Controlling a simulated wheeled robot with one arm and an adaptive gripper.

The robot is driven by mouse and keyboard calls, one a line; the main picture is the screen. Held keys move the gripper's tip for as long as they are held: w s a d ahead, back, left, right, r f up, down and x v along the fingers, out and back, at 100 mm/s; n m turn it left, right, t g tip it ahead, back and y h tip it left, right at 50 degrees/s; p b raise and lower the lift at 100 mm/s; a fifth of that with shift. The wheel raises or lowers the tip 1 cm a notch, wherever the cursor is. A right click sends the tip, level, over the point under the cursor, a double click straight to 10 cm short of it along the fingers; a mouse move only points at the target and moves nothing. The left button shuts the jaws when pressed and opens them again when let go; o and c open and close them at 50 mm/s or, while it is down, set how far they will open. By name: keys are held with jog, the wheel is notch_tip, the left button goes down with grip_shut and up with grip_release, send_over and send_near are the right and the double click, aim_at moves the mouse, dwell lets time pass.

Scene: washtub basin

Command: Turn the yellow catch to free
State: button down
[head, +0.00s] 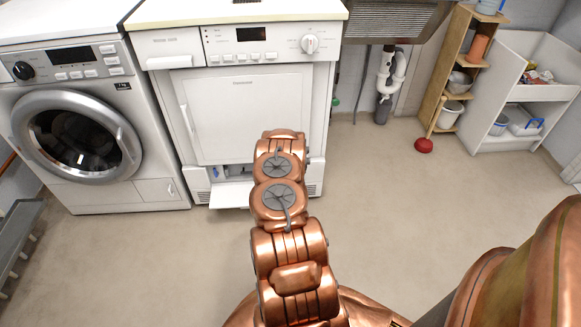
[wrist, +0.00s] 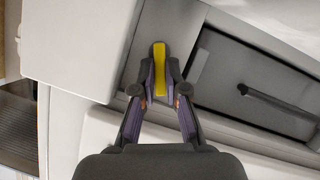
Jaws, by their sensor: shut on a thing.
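The yellow catch (wrist: 159,68) shows in the wrist view as a narrow upright bar in a grey recess. My gripper (wrist: 160,90) has its two dark fingers on either side of the catch, shut on it. In the head view my copper arm reaches down to the low opening of the white dryer (head: 250,110); the gripper and the catch are hidden there behind the arm. An open white flap (head: 230,195) sticks out at the bottom of the dryer.
A dark grey panel with a black handle (wrist: 275,100) lies right of the catch in the wrist view. A washing machine (head: 75,135) stands left of the dryer. The floor between is clear.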

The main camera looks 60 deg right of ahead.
jog(key=shift+s+d+r+m+t+y+p, duration=0.1)
jog(key=shift+s+d+m+t+y+p, duration=0.2)
jog(key=shift+m, duration=0.4)
jog(key=shift+s+d+r+m+t+y+p, duration=0.1)
jog(key=shift+m+t+y+p, duration=0.3)
jog(key=shift+m, duration=0.3)
jog(key=c, duration=1.2)
grip_release()
jog(key=shift+f, duration=0.1)
jog(key=shift+f, duration=0.1)
